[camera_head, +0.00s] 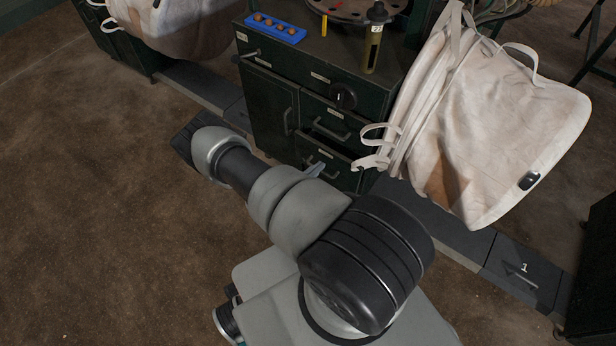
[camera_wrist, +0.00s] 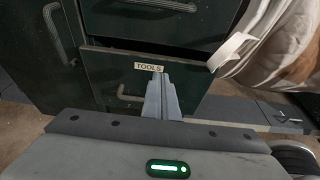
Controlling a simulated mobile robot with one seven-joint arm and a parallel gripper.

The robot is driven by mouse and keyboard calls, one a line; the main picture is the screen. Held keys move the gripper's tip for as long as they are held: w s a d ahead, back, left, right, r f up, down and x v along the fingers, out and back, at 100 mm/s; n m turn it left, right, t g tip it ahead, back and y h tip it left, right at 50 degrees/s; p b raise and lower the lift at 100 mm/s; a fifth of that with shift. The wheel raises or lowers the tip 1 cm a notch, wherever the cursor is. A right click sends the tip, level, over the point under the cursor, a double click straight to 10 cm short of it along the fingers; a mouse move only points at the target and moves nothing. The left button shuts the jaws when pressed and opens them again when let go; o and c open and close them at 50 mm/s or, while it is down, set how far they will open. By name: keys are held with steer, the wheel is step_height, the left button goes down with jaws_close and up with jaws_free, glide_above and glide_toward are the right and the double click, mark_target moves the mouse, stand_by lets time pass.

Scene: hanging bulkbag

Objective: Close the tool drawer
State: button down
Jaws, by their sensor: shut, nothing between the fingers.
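The tool drawer (camera_wrist: 110,78) is the dark green lowest drawer of the cabinet, marked with a "TOOLS" label (camera_wrist: 148,67). Its bar handle (camera_wrist: 127,95) is partly hidden behind my fingers. In the head view the drawer (camera_head: 343,172) shows low on the cabinet front, partly hidden by my arm. A dark strip shows above its front; how far it stands out is hard to tell. My gripper (camera_wrist: 158,76) is shut and empty, its fingertips over the drawer front just below the label. I cannot tell whether they touch it. It also shows in the head view (camera_head: 315,169).
The cabinet (camera_head: 270,100) has other drawers and a door on the left. A blue tray (camera_head: 275,28) and a dark cylinder (camera_head: 373,40) stand on top. A pale bulk bag (camera_head: 490,120) hangs close on the right. Brown floor (camera_head: 90,170) is clear at left.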

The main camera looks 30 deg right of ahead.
mark_target(331, 154)
steer(key=x, duration=0.2)
steer(key=r+x, duration=0.1)
steer(key=x, duration=0.2)
steer(key=shift+d+r+b, duration=0.1)
steer(key=shift+b, duration=0.25)
steer(key=shift+w+d, duration=0.1)
